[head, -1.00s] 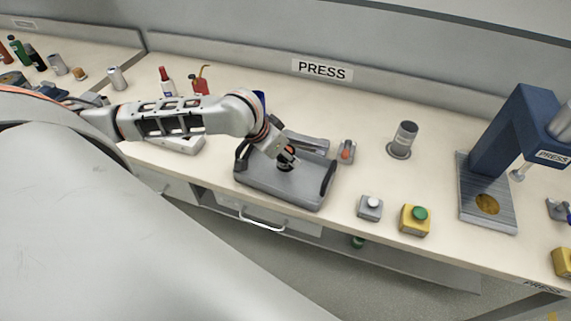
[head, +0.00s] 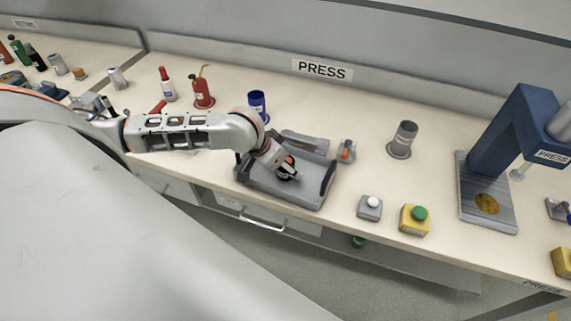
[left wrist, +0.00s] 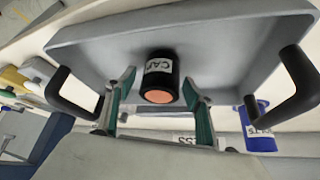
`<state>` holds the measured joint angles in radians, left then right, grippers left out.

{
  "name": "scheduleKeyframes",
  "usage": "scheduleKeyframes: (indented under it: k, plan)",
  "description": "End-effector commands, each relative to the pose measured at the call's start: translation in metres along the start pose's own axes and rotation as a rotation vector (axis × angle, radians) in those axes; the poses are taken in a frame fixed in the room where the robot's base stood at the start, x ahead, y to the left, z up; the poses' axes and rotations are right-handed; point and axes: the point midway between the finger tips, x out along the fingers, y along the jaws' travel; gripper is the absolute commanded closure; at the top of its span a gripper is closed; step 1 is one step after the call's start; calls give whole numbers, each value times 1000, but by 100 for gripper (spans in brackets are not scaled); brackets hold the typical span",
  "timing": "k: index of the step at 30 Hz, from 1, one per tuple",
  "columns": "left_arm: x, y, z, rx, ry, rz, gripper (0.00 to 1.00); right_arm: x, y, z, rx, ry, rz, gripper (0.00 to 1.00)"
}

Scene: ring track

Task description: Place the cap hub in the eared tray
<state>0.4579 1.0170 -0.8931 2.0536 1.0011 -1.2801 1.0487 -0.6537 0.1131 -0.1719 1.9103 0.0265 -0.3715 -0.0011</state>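The eared tray (head: 268,193) is a grey tray with black handles at its two ends, lying on the bench near the front edge. In the left wrist view the tray (left wrist: 235,50) fills the upper part. The cap hub (left wrist: 160,78), a black cylinder with a white CAP label and an orange end, is in the tray. My left gripper (head: 288,174) is over the tray. In the left wrist view its green-padded fingers (left wrist: 158,85) are open on either side of the hub, with small gaps. In the head view it mostly hides the hub. My right gripper is out of view.
A grey cylinder (head: 403,139), a yellow box with a green button (head: 415,218) and a blue press (head: 500,140) are to the right.

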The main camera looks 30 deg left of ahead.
Motion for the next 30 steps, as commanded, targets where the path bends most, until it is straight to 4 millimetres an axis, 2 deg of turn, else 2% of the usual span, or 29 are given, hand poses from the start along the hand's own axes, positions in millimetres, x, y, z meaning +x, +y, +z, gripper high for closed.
scheduleKeyframes:
  k: [8, 11, 21, 25, 30]
  plan:
    - [-7, 0, -2, 2, 1, -1, 47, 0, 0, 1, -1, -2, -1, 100]
    - [-20, -1, -2, 2, 2, -1, 47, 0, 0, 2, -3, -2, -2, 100]
    - [-89, -1, -2, 3, 2, -2, 47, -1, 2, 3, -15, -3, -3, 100]
    - [-108, -1, -2, 2, 2, -2, 47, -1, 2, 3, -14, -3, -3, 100]
    - [-120, -1, -1, 1, 0, -2, 47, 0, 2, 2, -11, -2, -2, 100]
